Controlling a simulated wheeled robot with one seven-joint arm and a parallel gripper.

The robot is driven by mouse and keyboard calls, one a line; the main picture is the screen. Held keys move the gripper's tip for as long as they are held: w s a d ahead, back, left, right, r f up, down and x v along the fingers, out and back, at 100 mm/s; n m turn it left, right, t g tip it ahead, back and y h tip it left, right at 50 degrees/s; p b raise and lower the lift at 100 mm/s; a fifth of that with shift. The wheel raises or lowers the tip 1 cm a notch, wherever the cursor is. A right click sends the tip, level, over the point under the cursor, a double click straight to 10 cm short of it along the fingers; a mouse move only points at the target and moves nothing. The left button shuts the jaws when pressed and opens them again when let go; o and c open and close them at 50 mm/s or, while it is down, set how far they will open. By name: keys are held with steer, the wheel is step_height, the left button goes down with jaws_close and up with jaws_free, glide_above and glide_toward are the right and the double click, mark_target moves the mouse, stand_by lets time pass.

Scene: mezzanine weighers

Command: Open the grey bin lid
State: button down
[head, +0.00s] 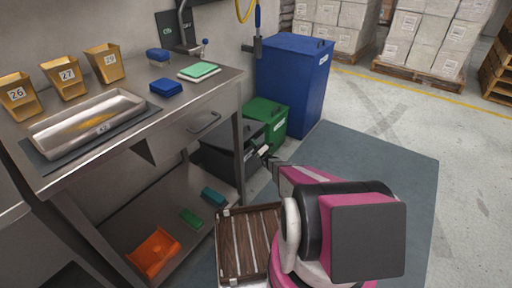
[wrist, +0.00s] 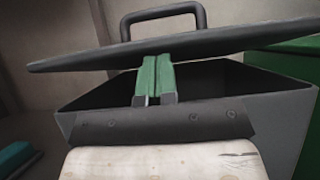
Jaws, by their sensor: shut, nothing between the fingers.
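The grey bin (wrist: 285,112) fills the wrist view, with its dark interior showing. Its grey lid (wrist: 215,42) is raised off the rim and tilted, leaving a gap at the near side. A loop handle (wrist: 163,14) stands on top of the lid. My gripper (wrist: 156,64) is shut and empty, its green fingers in the gap with their tips at the lid's underside. Whether they touch it is hard to tell. In the head view the grey bin (head: 216,162) is partly hidden behind the table leg, and my gripper (head: 268,158) is at its right side.
A green bin (head: 274,124) and a tall blue bin (head: 296,88) stand behind the grey one. The steel table (head: 185,100) is to the left, its leg close to the grey bin. A slatted wooden tray (head: 247,242) is near my arm. The floor right is clear.

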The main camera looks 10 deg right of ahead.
steer(key=shift+w+a+r, duration=0.15)
steer(key=shift+a, duration=0.05)
steer(key=w+a+r+g+h, duration=0.2)
steer(key=r, duration=0.6)
steer(key=w+a+r+g+h, duration=0.2)
steer(key=r, duration=0.6)
steer(key=w+a+r+g+h, duration=0.4)
steer(key=w+a+r, duration=0.7)
steer(key=shift+w+a+r, duration=0.35)
